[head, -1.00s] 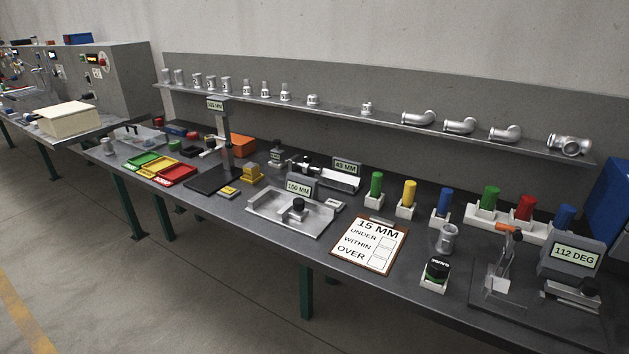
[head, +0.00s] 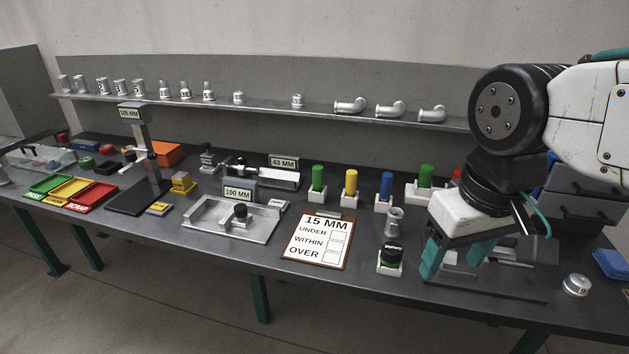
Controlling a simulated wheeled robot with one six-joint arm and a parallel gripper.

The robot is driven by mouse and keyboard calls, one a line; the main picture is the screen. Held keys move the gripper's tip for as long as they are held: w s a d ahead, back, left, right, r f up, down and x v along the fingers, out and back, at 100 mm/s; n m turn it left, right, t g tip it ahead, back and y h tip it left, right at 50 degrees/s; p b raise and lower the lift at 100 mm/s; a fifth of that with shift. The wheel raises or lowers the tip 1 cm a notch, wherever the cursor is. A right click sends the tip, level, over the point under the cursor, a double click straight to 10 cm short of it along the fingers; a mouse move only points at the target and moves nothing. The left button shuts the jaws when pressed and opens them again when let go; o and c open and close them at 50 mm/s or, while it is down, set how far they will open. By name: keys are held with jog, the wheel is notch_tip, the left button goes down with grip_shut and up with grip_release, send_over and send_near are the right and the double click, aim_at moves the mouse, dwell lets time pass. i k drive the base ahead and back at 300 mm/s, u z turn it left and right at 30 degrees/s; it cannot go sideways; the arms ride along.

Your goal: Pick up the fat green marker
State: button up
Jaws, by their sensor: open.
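Two upright green cylinders stand in white holders on the bench: one (head: 317,178) left of a yellow one, the other (head: 426,176) farther right, close behind my arm. A short, thick dark cylinder with a green band (head: 390,256) and white lettering stands in a white holder near the front edge. I cannot tell for sure which is the fat green marker. My gripper (head: 454,266), with teal fingers, points down and is open over the bench, right of the short dark cylinder. No marker is seen between its fingers.
A clipboard (head: 317,241) lies left of the short dark cylinder, and a metal cup-like casting (head: 394,221) stands behind it. Yellow (head: 351,184) and blue (head: 385,187) cylinders stand behind. The angle gauge area is partly hidden by my arm. A round metal part (head: 576,285) sits at right.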

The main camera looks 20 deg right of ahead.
aim_at(317, 170)
jog(key=u, duration=0.9)
jog(key=k, duration=1.2)
jog(key=u, duration=1.15)
jog(key=i, duration=0.6)
jog(key=z, duration=0.35)
jog(key=i, duration=1.55)
jog(key=z, duration=1.5)
jog(key=i, duration=0.9)
jog(key=z, duration=1.05)
jog(key=i, duration=0.2)
jog(key=z, duration=0.15)
